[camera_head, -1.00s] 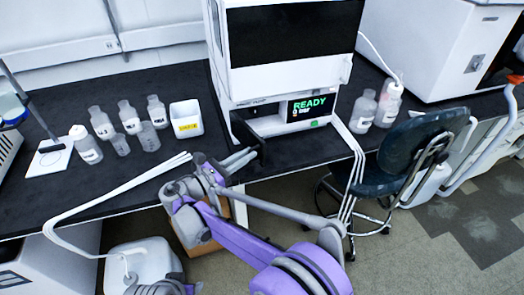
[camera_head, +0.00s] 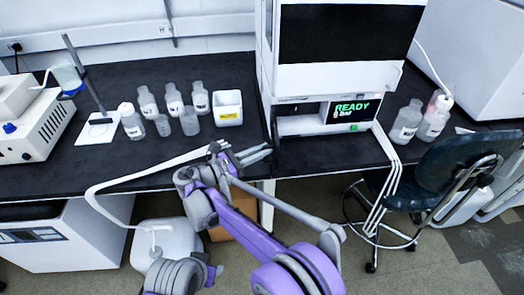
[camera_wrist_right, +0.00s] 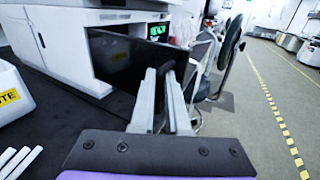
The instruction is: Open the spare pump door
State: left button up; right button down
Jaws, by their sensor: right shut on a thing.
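The white pump stack (camera_head: 268,60) stands on the black bench, with a green READY display (camera_head: 352,110) in its lower part. In the right wrist view a dark door panel (camera_wrist_right: 112,62) stands out at an angle from the white housing (camera_wrist_right: 65,45), so the door is partly open. In the head view it shows only as a thin dark edge. My right gripper (camera_head: 262,153) is at the stack's lower left front. In the wrist view its fingers (camera_wrist_right: 160,74) are shut on the door's free edge; the exact contact is hard to see.
Several bottles (camera_head: 133,122) and a white bin (camera_head: 228,108) stand left of the stack. White tubes (camera_head: 130,180) run across the bench front. Two bottles (camera_head: 405,122) stand right of the stack. A dark chair (camera_head: 450,175) stands at the right front.

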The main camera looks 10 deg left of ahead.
jog(key=shift+w+r, duration=0.3)
jog(key=shift+r, duration=0.1)
jog(key=c, duration=1.2)
grip_release()
jog(key=shift+w, duration=0.1)
jog(key=shift+o, duration=1.4)
jog(key=shift+w+f, duration=0.15)
pick_arm(q)
jog(key=shift+w, duration=0.2)
pick_arm(e)
jog(key=shift+s, duration=0.2)
